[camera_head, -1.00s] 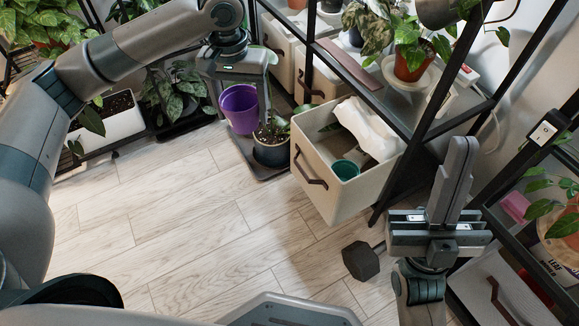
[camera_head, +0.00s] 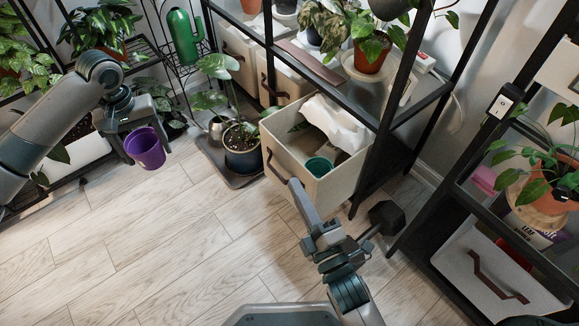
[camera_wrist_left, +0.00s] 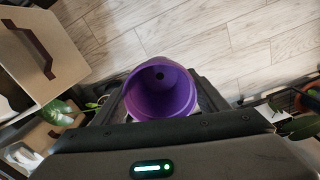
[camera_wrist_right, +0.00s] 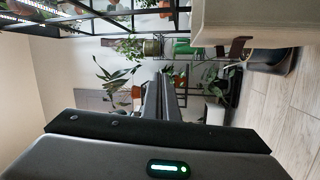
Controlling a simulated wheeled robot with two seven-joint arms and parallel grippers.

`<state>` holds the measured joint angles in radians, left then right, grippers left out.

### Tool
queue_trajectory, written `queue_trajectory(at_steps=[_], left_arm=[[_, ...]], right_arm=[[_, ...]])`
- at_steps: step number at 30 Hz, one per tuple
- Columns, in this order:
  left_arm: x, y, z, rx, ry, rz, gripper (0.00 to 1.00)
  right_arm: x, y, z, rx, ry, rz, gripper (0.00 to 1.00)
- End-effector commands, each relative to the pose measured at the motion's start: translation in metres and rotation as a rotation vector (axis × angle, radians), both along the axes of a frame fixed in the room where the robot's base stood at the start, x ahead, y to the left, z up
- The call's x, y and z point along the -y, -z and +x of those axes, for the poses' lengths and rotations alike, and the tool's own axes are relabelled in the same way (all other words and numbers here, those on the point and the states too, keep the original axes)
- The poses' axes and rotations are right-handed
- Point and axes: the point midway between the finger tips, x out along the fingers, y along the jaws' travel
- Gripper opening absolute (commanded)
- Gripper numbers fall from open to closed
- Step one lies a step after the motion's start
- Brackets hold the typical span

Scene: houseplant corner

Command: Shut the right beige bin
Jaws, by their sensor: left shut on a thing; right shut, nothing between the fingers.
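The right beige bin (camera_head: 300,172) is pulled out from under the shelf, open at the top, with a brown handle on its front. It holds white crumpled material (camera_head: 335,122) and a teal pot (camera_head: 319,166). My right gripper (camera_head: 296,186) is shut and empty, overlapping the bin's front in the head view. The right wrist view shows the bin (camera_wrist_right: 265,22) at upper right, apart from the fingers (camera_wrist_right: 165,88). My left gripper (camera_head: 130,138) is shut on a purple pot (camera_head: 147,150), well left of the bin. The pot also shows in the left wrist view (camera_wrist_left: 160,92).
Other beige bins (camera_head: 240,52) sit pushed in under the shelf. A dark potted plant (camera_head: 243,158) stands on a tray left of the open bin. A black dumbbell (camera_head: 386,217) lies right of it, near the shelf legs. The floor at front left is clear.

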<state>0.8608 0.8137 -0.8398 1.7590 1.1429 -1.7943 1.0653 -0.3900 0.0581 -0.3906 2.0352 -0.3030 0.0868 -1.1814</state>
Motion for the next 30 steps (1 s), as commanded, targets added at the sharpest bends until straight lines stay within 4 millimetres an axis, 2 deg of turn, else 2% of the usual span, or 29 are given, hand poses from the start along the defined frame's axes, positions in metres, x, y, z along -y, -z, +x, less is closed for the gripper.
queue_trajectory(at_steps=[1,3,9,23,30], left_arm=[[-0.007,0.005,-0.001,-0.003,-0.013,0.004,0.45],[-0.014,0.010,-0.001,-0.004,-0.027,0.008,0.44],[-0.024,0.017,-0.002,-0.005,-0.046,0.015,0.45],[-0.024,0.017,-0.002,-0.004,-0.046,0.016,0.44],[-0.024,0.023,-0.002,-0.004,-0.046,0.016,0.44]], right_arm=[[-0.002,0.016,-0.001,-0.023,0.008,-0.055,0.00],[-0.004,0.033,-0.003,-0.048,0.016,-0.122,0.00],[-0.005,0.058,-0.006,-0.084,0.025,-0.223,0.00],[-0.006,0.059,-0.004,-0.085,0.025,-0.230,0.00],[-0.012,0.060,0.012,-0.083,0.027,-0.228,0.00]])
